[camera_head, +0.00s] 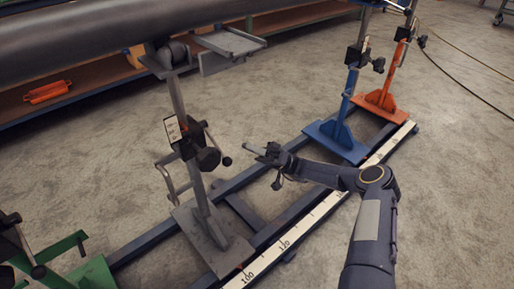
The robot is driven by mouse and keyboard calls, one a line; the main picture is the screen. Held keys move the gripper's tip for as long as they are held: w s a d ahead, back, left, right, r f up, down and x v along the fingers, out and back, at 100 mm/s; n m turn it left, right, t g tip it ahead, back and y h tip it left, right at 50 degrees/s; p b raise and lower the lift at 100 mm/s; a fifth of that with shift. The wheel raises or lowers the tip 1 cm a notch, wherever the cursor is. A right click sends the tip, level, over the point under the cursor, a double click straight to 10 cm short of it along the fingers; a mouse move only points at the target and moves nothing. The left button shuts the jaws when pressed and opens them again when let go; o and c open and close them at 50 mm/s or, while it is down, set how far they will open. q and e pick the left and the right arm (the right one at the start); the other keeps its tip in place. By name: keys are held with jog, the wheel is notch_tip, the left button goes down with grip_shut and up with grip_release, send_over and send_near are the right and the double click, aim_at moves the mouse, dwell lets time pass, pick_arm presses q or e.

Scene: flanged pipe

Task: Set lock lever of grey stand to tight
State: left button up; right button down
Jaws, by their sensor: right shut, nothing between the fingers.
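The grey stand (206,222) stands upright on the rail, left of centre, under the large dark pipe (90,38). Its clamp block (188,138) carries a small white plate and a dark round knob (209,158). A short lever with a dark ball end (226,161) sticks out to the right of the knob. Which lock setting it is at cannot be told. My right gripper (250,150) is shut and empty, a little to the right of the lever's ball end and apart from it in the picture. My left gripper is not in view.
A blue stand (341,131) and an orange stand (385,92) stand farther along the rail. A green stand (92,272) is at the lower left. A white scale (300,228) runs along the rail. A shelf bench with an orange item (48,92) is behind.

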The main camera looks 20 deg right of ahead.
jog(key=d+f, duration=0.1)
jog(key=w+d+f, duration=0.1)
jog(key=shift+w+f, duration=0.1)
jog(key=shift+f, duration=0.25)
jog(key=shift+d, duration=0.15)
